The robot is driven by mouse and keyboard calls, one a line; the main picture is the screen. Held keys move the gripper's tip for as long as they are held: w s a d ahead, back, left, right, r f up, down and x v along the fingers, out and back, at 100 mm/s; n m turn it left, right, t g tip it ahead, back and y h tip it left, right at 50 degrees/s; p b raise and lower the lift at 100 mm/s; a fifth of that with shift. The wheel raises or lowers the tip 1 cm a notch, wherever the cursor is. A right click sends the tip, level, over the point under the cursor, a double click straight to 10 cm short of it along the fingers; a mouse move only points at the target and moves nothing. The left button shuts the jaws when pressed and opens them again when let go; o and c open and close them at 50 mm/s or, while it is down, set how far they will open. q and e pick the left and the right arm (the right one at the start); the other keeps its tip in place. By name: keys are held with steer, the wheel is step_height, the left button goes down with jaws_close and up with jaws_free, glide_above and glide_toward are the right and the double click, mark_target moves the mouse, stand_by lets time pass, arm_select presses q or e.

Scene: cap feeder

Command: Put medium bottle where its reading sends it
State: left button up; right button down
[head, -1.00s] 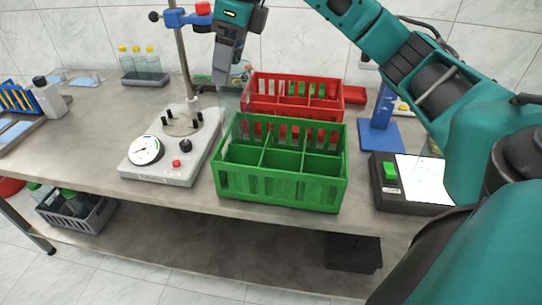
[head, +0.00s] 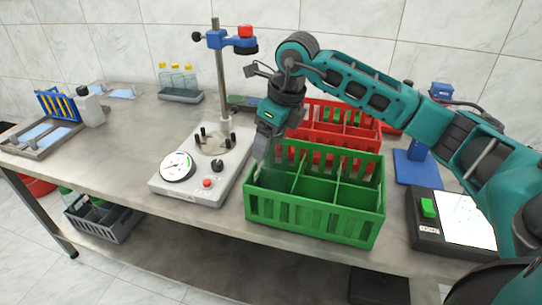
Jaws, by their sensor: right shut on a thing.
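My right gripper (head: 264,146) points down over the back left corner of the green crate (head: 312,222). It is shut on a clear, hard-to-see bottle (head: 267,172), which hangs below the fingers at the left compartments of the crate. I cannot tell whether it touches the crate floor. The tester (head: 190,190) with a round dial (head: 178,166), black posts and a red button stands left of the crate, its posts empty. The dial's needle is too small to read exactly. The red crate (head: 335,112) stands behind the green one. My left gripper is not in view.
A stand with a blue clamp (head: 228,40) rises behind the tester. Several yellow-capped bottles (head: 178,77) stand in a tray at the back. A dark device with a green button (head: 428,207) and a blue stand (head: 412,170) are at right. A grey crate (head: 100,218) sits below.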

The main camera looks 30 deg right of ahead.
steer(key=shift+f, duration=2.35)
jaws_free()
steer(key=shift+f, duration=0.1)
steer(key=v, duration=1.2)
steer(key=shift+s, duration=0.1)
